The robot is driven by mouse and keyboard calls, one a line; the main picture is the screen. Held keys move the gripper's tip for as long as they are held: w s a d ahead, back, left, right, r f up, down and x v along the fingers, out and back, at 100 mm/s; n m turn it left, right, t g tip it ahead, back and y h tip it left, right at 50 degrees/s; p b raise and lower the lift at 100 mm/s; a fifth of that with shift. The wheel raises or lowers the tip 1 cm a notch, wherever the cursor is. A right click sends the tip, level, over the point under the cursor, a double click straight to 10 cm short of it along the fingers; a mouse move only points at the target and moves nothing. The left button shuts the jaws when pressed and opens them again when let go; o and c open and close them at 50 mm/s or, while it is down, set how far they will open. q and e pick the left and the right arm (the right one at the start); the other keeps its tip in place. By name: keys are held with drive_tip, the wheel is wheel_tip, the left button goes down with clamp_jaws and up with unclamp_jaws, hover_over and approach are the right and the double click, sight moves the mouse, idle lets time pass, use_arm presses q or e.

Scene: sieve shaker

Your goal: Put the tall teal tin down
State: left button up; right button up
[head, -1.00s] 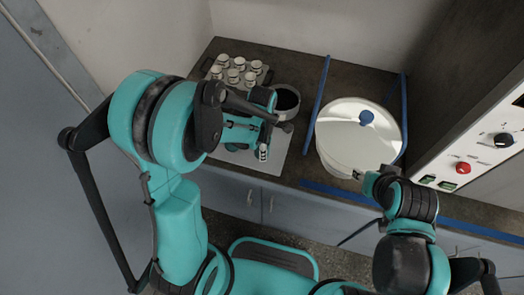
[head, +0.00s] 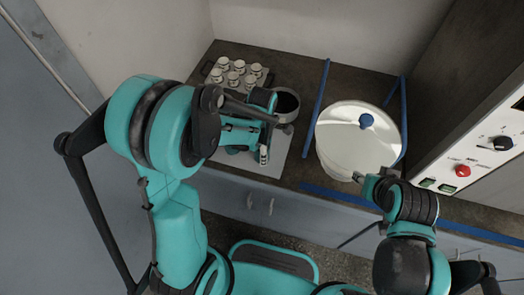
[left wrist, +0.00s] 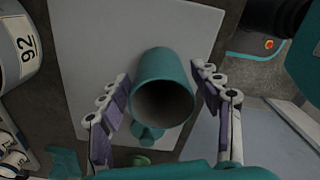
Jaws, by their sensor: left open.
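In the left wrist view the tall teal tin (left wrist: 160,68) is between the two fingers of my left gripper (left wrist: 163,112), its open mouth facing the camera. The fingers are spread, with a gap on each side of the tin. The tin appears to stand on a pale grey board (left wrist: 85,40); its base is hidden. In the head view my left gripper (head: 263,153) is low over that board, and my arm hides most of the tin. My right gripper (head: 370,184) is beside the white lidded drum; its jaw state is unclear.
A rack of several white-lidded jars (head: 233,72) stands at the back left. A dark-mouthed round pan (head: 287,104) is just behind my left gripper. The white drum (head: 335,150) with a blue knob stands between blue bars (head: 317,105). A control panel (head: 470,160) is at right.

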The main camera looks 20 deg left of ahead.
use_arm(q)
wheel_tip(320, 180, up, 11)
drive_tip(key=p, duration=0.3)
drive_tip(key=s+a+r+m+t, duration=0.2)
drive_tip(key=s+r+m+t, duration=0.1)
drive_tip(key=m, duration=0.8)
drive_tip(key=s+a+r+m+t, duration=0.2)
drive_tip(key=s+r+m+t, duration=0.2)
drive_tip(key=m, duration=0.7)
drive_tip(key=s+r, duration=0.2)
drive_tip(key=s, duration=0.1)
drive_tip(key=shift+s+a, duration=0.2)
drive_tip(key=shift+a, duration=0.1)
drive_tip(key=shift+f, duration=0.1)
